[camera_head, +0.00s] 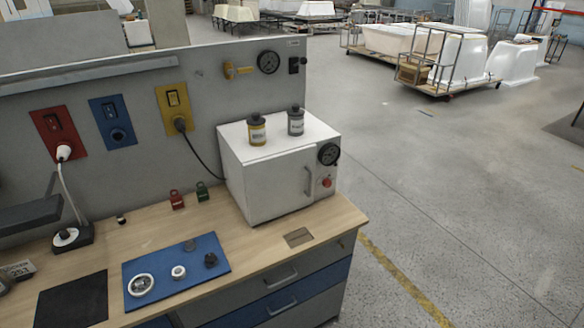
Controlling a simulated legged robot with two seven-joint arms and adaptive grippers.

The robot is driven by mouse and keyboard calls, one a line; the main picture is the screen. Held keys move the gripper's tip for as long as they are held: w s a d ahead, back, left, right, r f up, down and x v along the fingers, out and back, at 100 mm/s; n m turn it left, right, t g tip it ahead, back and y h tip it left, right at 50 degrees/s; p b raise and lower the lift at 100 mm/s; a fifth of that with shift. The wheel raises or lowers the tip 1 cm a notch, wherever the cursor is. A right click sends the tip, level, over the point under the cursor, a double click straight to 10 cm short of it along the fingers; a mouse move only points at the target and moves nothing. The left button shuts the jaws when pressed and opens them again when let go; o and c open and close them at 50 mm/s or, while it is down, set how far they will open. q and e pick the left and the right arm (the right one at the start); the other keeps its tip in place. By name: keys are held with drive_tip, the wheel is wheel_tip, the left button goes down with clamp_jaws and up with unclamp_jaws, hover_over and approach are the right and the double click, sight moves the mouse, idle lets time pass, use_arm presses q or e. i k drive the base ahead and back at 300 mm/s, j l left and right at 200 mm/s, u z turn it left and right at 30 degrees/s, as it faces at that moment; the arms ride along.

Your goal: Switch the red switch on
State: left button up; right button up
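The red switch (59,134) is a red plate on the grey back panel of the workbench, at the left of the camera_head view. It has a dark rocker in its upper part and a white plug with a white cable in its lower part. The rocker is too small to tell which way it is set. Neither of my grippers is in view, and nothing touches the switch.
A blue switch plate (112,122) and a yellow one (175,108) are beside it. A white oven-like box (270,180) stands on the wooden bench (150,230). A blue mat (205,275) holds small parts. A lamp-like base (72,238) stands below the red switch. Open floor lies right.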

sight(52, 122)
drive_tip(key=u, duration=1.5)
drive_tip(key=i+l, duration=0.1)
drive_tip(key=i, duration=0.45)
drive_tip(key=k, duration=0.25)
drive_tip(key=k+z, duration=0.1)
drive_tip(key=z, duration=0.65)
drive_tip(key=k+z, duration=0.15)
drive_tip(key=z, duration=0.6)
drive_tip(key=u, duration=1.5)
drive_tip(key=k, duration=0.05)
